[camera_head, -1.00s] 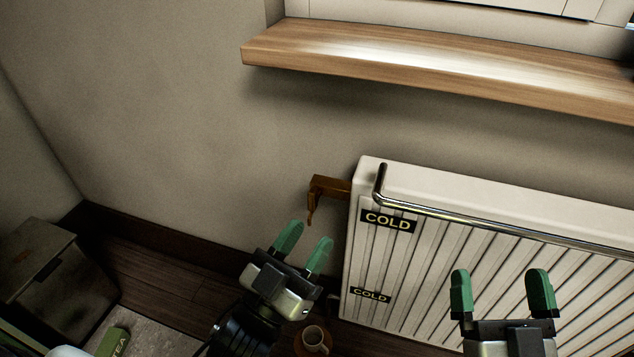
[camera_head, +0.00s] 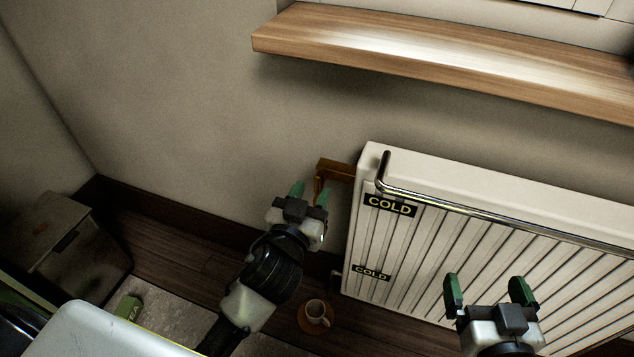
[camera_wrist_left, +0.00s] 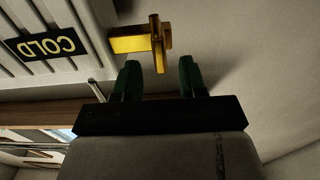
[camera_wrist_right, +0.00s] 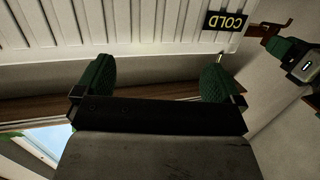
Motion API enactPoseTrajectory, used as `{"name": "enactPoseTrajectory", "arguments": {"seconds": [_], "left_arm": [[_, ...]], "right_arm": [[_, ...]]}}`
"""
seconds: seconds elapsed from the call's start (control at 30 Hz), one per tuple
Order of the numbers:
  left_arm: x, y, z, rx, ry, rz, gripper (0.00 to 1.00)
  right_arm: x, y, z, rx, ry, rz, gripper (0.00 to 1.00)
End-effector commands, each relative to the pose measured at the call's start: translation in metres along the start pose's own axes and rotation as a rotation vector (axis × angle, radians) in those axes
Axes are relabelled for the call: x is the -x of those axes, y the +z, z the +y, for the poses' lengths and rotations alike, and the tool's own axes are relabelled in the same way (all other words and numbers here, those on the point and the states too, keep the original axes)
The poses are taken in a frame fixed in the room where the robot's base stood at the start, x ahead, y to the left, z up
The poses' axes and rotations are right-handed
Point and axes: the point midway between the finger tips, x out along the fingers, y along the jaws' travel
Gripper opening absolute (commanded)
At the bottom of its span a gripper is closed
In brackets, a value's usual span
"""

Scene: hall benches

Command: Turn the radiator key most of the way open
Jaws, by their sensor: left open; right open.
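The brass radiator key (camera_head: 322,184) sits on a brass fitting at the upper left end of the white radiator (camera_head: 420,240). In the left wrist view the key (camera_wrist_left: 158,46) lies just beyond and between the fingertips. My left gripper (camera_head: 310,192) is open and close in front of the key, its fingers partly covering it in the head view. I cannot tell whether they touch it. My right gripper (camera_head: 488,290) is open and empty in front of the radiator's ribs; in the right wrist view its fingers (camera_wrist_right: 157,75) have nothing between them.
A chrome rail (camera_head: 480,210) runs along the radiator's top front. A wooden sill (camera_head: 440,65) juts out above. A cup (camera_head: 316,309) stands on the floor below my left arm. COLD labels (camera_head: 389,205) mark the radiator. A box (camera_head: 70,240) stands at the left.

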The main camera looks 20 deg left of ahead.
Motion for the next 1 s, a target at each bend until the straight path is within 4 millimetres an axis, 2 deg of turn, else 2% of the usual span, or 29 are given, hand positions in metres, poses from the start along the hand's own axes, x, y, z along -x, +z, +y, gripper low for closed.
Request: {"name": "enactPoseTrajectory", "arguments": {"seconds": [0.1, 0.23, 0.63, 0.9, 1.0], "left_arm": [[-0.017, 0.000, 0.000, -0.002, 0.001, 0.002, 0.41], [-0.028, 0.000, 0.000, -0.001, 0.000, 0.001, 0.41], [-0.034, 0.000, 0.000, 0.000, 0.000, -0.001, 0.41], [-0.034, 0.000, 0.000, 0.000, 0.000, 0.000, 0.00], [-0.034, 0.000, 0.000, -0.001, 0.001, 0.000, 0.00]], "right_arm": [[-0.001, -0.005, -0.001, -0.001, -0.003, 0.043, 0.98], [-0.002, -0.010, -0.002, -0.002, -0.005, 0.079, 0.98], [-0.002, -0.013, -0.002, -0.002, -0.006, 0.099, 0.98], [-0.002, -0.013, -0.002, -0.002, -0.006, 0.098, 0.98], [-0.002, -0.013, -0.002, -0.002, -0.006, 0.098, 0.98]]}}
